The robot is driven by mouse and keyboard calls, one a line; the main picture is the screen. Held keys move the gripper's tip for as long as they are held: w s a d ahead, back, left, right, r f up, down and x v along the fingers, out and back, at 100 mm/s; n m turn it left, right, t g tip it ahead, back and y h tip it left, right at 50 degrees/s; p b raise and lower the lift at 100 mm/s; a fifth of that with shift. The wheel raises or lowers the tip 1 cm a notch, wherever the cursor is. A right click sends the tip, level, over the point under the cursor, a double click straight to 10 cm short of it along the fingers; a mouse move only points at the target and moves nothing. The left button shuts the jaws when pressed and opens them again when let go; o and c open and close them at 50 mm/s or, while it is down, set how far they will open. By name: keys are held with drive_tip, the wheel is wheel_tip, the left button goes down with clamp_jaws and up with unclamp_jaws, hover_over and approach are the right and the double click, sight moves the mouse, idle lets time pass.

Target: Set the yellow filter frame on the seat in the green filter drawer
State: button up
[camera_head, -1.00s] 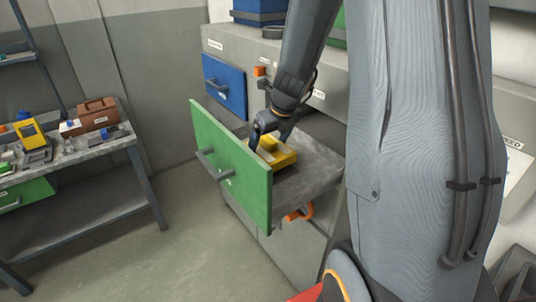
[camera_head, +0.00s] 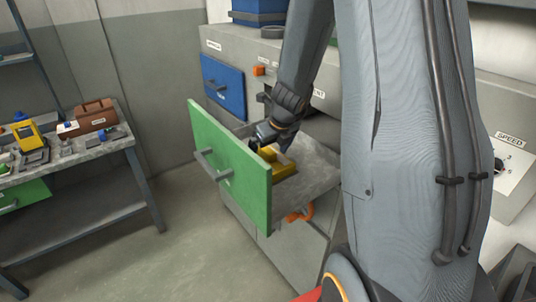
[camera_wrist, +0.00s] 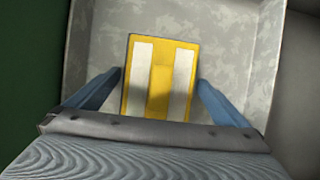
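The yellow filter frame (camera_wrist: 160,90), with two pale strips, lies flat inside the pulled-out green filter drawer (camera_head: 228,165). In the head view the frame (camera_head: 287,168) is partly hidden by the drawer front and my gripper. My gripper (camera_head: 262,145) reaches down into the drawer from above. The frame's near edge is close to my palm in that view. The seat is hidden under the frame.
A blue drawer (camera_head: 223,84) is shut behind the green one. A workbench (camera_head: 85,148) at the left bears a brown toolbox (camera_head: 95,117), a yellow item (camera_head: 28,135) and small parts. An orange curved part (camera_head: 300,214) sits under the drawer. The floor between is clear.

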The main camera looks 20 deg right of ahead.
drive_tip(key=shift+r, duration=0.1)
drive_tip(key=shift+r, duration=0.35)
drive_tip(key=v, duration=1.1)
drive_tip(key=shift+r+p, duration=0.15)
drive_tip(key=shift+p, duration=0.2)
drive_tip(key=shift+s+d, duration=0.1)
